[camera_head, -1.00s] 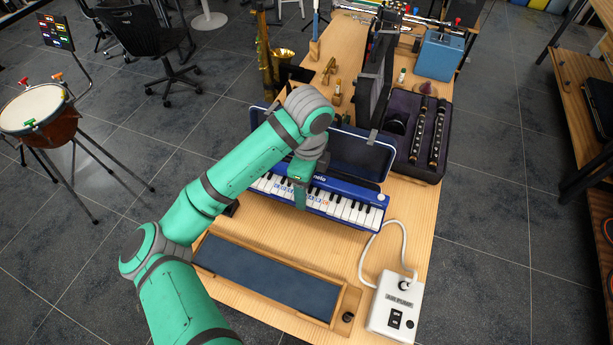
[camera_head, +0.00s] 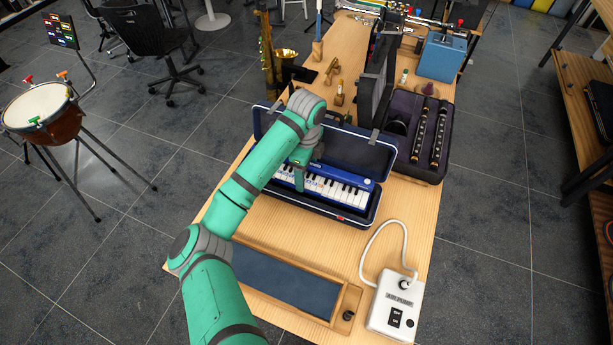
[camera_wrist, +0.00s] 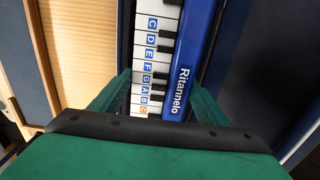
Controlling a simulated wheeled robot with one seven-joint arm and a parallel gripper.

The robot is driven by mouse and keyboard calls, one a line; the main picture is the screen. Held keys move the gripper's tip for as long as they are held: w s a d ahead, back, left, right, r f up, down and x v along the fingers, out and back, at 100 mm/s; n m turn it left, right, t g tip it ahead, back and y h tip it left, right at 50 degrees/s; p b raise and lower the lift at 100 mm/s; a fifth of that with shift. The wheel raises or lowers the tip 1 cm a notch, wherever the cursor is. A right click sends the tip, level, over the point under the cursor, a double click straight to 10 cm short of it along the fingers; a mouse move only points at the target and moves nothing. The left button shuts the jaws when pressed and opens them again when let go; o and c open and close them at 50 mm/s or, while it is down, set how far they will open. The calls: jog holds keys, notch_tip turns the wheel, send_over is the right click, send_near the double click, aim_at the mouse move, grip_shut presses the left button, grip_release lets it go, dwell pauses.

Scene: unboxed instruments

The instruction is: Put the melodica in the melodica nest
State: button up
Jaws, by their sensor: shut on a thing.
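The melodica (camera_head: 350,193) is blue with white and black keys. My gripper (camera_head: 299,186) is shut across its body; in the wrist view the green fingers (camera_wrist: 160,98) stand on both sides of the melodica (camera_wrist: 187,72). The dark blue case (camera_head: 345,219) lies open on the bench, its lid (camera_head: 352,153) raised at the back. The melodica lies lengthwise within the outline of the case's front half, where I take the nest to be. I cannot tell whether it touches the case floor. My arm hides the case's left part.
A wooden tray with a dark blue pad (camera_head: 285,280) lies in front of the case. A white air pump box (camera_head: 398,303) with a pale hose stands at front right. A dark case with two black wind instruments (camera_head: 431,135) is at back right.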

jog(key=shift+f, duration=1.3)
jog(key=shift+f, duration=0.1)
jog(key=o, duration=1.4)
